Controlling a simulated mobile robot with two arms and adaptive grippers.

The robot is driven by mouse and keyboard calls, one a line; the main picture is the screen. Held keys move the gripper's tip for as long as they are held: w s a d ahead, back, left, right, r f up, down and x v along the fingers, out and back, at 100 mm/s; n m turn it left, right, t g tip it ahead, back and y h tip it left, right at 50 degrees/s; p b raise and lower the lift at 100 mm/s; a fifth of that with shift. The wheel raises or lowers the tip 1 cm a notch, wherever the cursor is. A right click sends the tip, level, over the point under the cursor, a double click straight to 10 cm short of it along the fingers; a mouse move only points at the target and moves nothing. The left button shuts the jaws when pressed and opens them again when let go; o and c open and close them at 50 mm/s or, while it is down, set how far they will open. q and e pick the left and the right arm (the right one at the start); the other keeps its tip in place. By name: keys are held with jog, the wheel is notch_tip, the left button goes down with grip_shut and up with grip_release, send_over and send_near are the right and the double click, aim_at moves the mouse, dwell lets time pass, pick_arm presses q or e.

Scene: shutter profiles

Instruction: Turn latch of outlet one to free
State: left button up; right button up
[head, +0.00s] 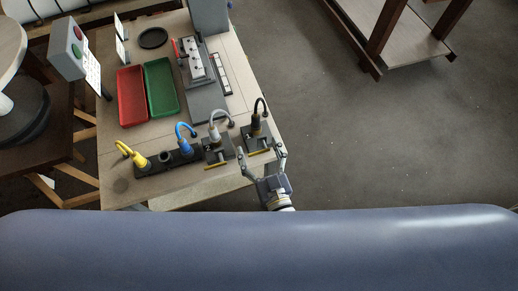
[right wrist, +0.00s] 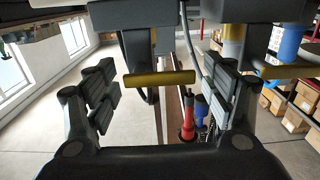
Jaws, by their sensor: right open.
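Two dark outlet blocks stand at the table's front right edge in the head view. The right one (head: 257,137) holds a black plug (head: 257,123), the left one (head: 216,150) a grey plug (head: 214,134). Each has a yellow latch bar at its front; which is outlet one I cannot tell. My right gripper (head: 261,151) is open at the front of the right block. In the right wrist view, that block's yellow latch bar (right wrist: 159,78) lies crosswise between the spread fingers, apparently untouched. The other latch bar (right wrist: 292,71) is to the right. My left gripper is not in view.
A blue plug (head: 184,145) and a yellow plug (head: 140,160) stand further left on a dark strip. Red (head: 132,96) and green (head: 160,86) trays lie behind. Open floor (head: 370,150) is right of the table (head: 118,187).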

aim_at(268, 149)
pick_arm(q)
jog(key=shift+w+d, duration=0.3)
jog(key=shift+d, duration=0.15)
pick_arm(e)
jog(key=c, duration=1.1)
